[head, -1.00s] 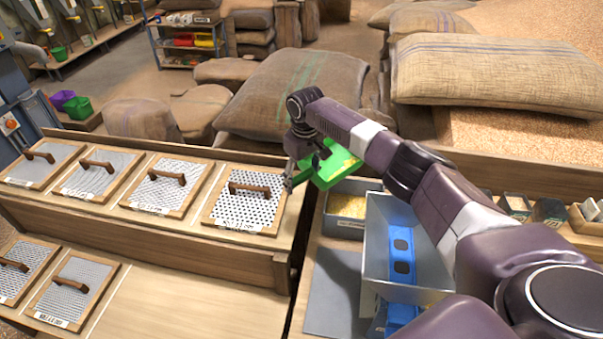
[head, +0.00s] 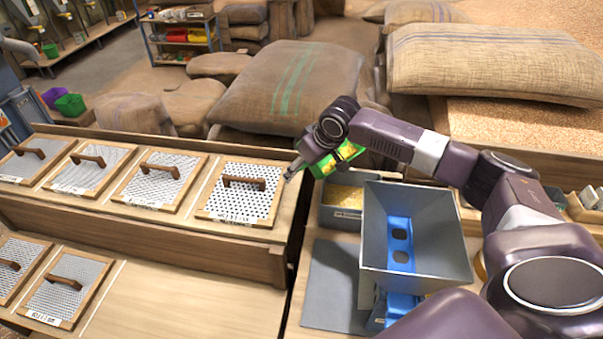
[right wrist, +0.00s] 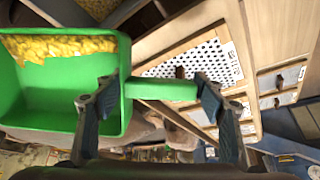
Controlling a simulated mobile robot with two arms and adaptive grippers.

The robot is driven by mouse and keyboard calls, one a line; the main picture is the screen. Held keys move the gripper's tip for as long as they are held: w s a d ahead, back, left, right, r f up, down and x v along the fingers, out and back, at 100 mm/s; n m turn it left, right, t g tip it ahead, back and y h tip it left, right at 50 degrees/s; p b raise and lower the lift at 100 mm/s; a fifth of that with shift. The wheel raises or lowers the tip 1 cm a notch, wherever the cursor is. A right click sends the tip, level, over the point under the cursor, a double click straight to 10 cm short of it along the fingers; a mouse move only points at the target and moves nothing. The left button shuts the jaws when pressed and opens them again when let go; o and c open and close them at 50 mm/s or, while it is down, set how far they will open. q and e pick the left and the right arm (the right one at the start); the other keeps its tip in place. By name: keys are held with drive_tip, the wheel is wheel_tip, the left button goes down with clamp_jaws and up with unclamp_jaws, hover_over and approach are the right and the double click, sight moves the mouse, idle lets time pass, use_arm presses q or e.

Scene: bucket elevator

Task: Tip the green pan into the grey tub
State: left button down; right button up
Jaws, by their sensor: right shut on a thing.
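The green pan (head: 350,152) hangs in the air above the back of a small grey tub (head: 332,217) that has yellow grain in it. My right gripper (head: 312,160) is shut on the pan's handle; its fingertips are partly hidden in the head view. In the right wrist view the gripper (right wrist: 155,92) has a finger on each side of the green handle. There the pan (right wrist: 65,95) shows yellow grain gathered along one edge, with its bare green floor beside it. The exact tilt is hard to tell. My left gripper is not in view.
A larger grey hopper (head: 440,235) with a blue part (head: 400,243) inside stands just in front of the tub. Framed screens (head: 240,192) with handles lie on the wooden bench to the left. Full sacks (head: 290,85) lie behind. A flat grey sheet (head: 335,285) lies in front.

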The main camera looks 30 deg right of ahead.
drive_tip(key=shift+s+f+t+b, duration=0.1)
drive_tip(key=shift+t+b, duration=0.2)
drive_tip(key=shift+b, duration=0.3)
drive_tip(key=shift+s+d+t+b, duration=0.1)
drive_tip(key=shift+s+t+b, duration=0.05)
drive_tip(key=shift+t+b, duration=0.2)
drive_tip(key=shift+s+r+t+y+b, duration=0.15)
drive_tip(key=shift+s+t+y+b, duration=0.1)
drive_tip(key=shift+t+b, duration=0.8)
drive_tip(key=shift+s+r+t+y+b, duration=0.2)
drive_tip(key=shift+t+b, duration=0.3)
drive_tip(key=shift+b, duration=1.05)
